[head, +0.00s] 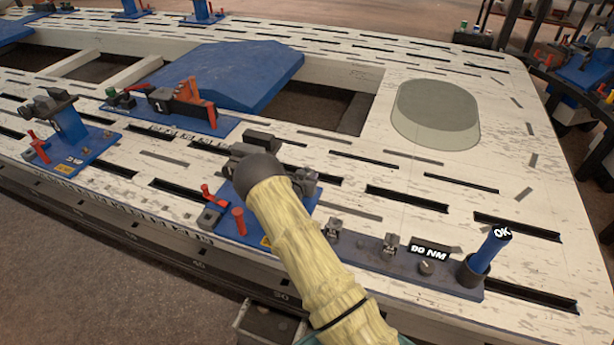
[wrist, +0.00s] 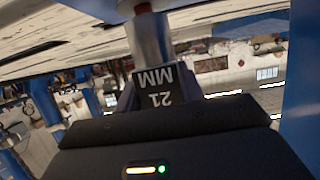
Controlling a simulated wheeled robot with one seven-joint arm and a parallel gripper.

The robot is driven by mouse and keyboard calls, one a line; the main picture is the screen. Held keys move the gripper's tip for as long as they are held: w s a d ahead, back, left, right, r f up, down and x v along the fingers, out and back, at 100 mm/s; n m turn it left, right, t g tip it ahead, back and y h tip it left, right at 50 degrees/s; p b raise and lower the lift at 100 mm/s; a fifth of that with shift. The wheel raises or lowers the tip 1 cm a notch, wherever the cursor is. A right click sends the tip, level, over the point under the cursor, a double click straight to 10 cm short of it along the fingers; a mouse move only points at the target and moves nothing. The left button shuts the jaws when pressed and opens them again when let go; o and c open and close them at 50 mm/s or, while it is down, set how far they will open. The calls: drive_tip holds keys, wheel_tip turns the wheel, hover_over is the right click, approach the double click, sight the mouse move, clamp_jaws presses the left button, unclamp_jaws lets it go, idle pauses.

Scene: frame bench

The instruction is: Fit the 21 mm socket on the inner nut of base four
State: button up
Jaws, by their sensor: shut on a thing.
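In the wrist view my gripper (wrist: 157,98) is shut on the 21 mm socket (wrist: 151,40). Its dark block reads "21 MM" upside down, and its metal barrel points up in the picture. A small red part shows at the barrel's far end; I cannot tell whether the socket is around a nut or only near it. In the head view my arm reaches over a blue base (head: 231,222) with red-handled clamps. My dark wrist hides the jaws, the socket and the nut there. I cannot read this base's number.
Two more blue bases stand left (head: 78,152) and behind (head: 190,115) on the slotted white bench (head: 330,220). The bench's right end has free room.

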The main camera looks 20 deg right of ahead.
drive_tip(key=shift+f+b, duration=0.4)
drive_tip(key=shift+f, duration=0.2)
drive_tip(key=o, duration=1.2)
drive_tip(key=shift+s, duration=0.1)
drive_tip(key=p+v, duration=0.4)
drive_tip(key=v, duration=1.3)
drive_tip(key=shift+a+r, duration=0.1)
drive_tip(key=shift+a, duration=0.1)
